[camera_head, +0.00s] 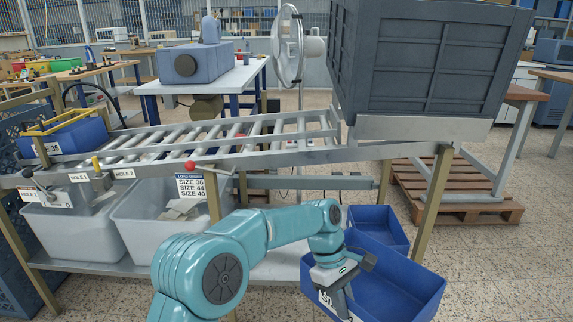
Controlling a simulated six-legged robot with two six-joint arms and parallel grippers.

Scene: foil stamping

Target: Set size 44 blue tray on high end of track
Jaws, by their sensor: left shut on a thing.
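My left gripper (342,284) is shut on the near wall of a large blue tray (415,292) at the lower right. The tray's white label is partly covered, and only the start of "SIZE" shows, so its number cannot be read. The tray is held low, in front of and below the track. The roller track (215,143) slopes up from left to right, and its high end (325,122) meets a big grey crate. My right gripper is not in view.
A second blue tray (378,222) is just behind the held one. The grey crate (420,60) and a track leg (433,190) stand at right. White bins (165,235) are below the track.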

